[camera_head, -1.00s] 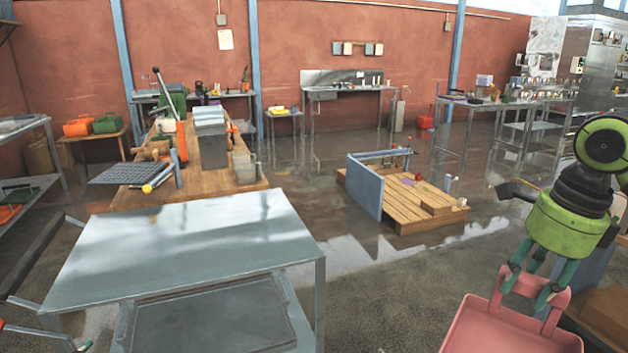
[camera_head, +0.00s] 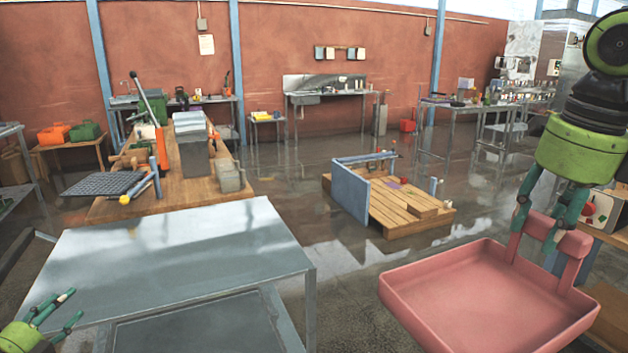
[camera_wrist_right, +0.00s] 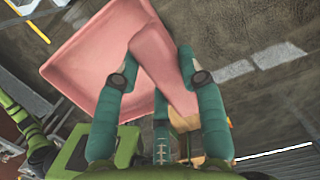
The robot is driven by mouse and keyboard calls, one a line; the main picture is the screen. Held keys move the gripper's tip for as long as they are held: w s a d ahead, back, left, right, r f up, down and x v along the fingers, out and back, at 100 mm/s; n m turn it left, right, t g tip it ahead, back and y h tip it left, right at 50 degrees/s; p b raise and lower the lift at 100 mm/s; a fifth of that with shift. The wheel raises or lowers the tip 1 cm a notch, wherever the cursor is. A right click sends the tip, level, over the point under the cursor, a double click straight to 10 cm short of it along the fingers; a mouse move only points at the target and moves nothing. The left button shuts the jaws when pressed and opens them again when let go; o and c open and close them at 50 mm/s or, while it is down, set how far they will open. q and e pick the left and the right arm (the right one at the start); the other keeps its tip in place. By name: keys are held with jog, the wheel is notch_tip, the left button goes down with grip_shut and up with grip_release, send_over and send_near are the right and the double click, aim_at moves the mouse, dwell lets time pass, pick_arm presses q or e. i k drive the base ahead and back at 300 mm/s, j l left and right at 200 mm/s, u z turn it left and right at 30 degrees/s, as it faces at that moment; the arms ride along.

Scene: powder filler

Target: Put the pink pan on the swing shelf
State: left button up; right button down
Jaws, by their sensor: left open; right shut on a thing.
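The pink pan (camera_head: 480,290) hangs from my right gripper (camera_head: 545,225) at the right of the head view, its open side up and roughly level. My right gripper is shut on the pan's raised handle bar (camera_head: 558,237). The right wrist view shows the fingers (camera_wrist_right: 160,90) on both sides of the pink handle (camera_wrist_right: 155,62). My left gripper (camera_head: 62,315) is open and empty at the lower left, near the front left of a grey metal table. I cannot tell for sure which surface is the swing shelf; a grey panel (camera_head: 195,330) sits at the metal table's near side.
The grey metal table (camera_head: 180,245) has a bare top, left of the pan. Behind it is a wooden bench (camera_head: 150,208) with tools and a black grid. A low wooden platform (camera_head: 400,210) with a blue-grey side stands mid-floor. Open floor lies between table and pan.

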aim_at(107, 182)
jog(key=i+j, duration=1)
jog(key=i, duration=0.2)
